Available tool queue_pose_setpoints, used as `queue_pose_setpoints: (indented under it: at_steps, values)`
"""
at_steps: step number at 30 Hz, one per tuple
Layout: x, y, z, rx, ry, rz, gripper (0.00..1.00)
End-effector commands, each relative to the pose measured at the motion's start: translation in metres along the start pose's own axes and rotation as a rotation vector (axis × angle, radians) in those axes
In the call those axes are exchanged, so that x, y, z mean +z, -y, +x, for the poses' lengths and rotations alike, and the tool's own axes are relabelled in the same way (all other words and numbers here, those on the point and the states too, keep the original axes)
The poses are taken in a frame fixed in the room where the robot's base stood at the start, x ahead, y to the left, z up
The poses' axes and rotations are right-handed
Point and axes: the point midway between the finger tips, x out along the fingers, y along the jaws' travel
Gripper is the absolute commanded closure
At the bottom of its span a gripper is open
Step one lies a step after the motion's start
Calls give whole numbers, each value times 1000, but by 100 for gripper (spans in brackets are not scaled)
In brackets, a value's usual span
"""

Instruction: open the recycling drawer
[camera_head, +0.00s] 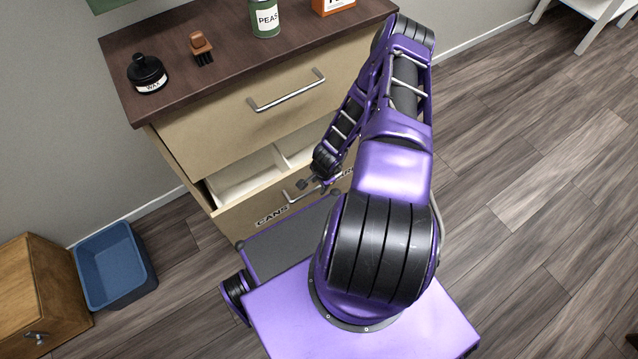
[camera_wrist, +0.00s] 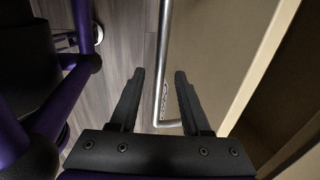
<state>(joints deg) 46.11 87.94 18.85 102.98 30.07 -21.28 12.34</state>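The recycling drawer (camera_head: 300,207) is the low tan drawer of the cabinet, with a "CANS" label on its front. It stands partly open, and pale compartments show inside. My gripper (camera_head: 323,184) is at its handle (camera_head: 292,196), and my arm hides part of the front. In the wrist view my gripper (camera_wrist: 159,75) is open, and the silver handle bar (camera_wrist: 164,60) runs between the two fingers. The bar's bent end lies near the finger bases. No clear contact shows. The tan drawer front (camera_wrist: 215,50) is to the right.
A shut upper drawer (camera_head: 240,120) with its own handle is above. The dark cabinet top (camera_head: 230,60) holds a wax jar (camera_head: 148,73), a brush (camera_head: 201,47), a peas can (camera_head: 265,18) and an orange box. A blue bin (camera_head: 115,265) stands at the left.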

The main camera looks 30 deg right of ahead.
Motion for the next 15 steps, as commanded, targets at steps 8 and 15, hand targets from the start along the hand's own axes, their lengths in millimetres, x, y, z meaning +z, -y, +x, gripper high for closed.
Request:
queue_pose_setpoints:
  at_steps: [8, 15]
  values:
    - [0, 1, -13, -1, 1, 0, 53]
    - [-1, 1, -65, -1, -1, -1, 53]
